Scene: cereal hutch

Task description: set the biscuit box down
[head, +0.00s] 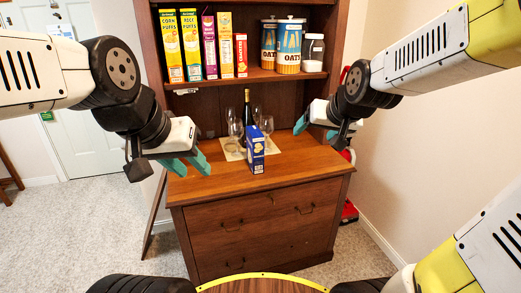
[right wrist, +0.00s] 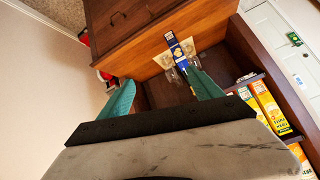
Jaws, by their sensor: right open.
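A blue biscuit box (head: 255,148) stands upright on the wooden counter (head: 215,186) of the hutch, just in front of a pale mat. It also shows in the right wrist view (right wrist: 180,54), beyond the fingers. My right gripper (head: 317,129) is open and empty, to the right of the box and apart from it. Its teal fingers also show spread in the right wrist view (right wrist: 162,73). My left gripper (head: 188,164) has its teal fingers apart with nothing between them, over the counter's left end, clear of the box.
Wine glasses (head: 235,127) and a dark bottle (head: 248,112) stand behind the box. The counter is bare on both sides of the box.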

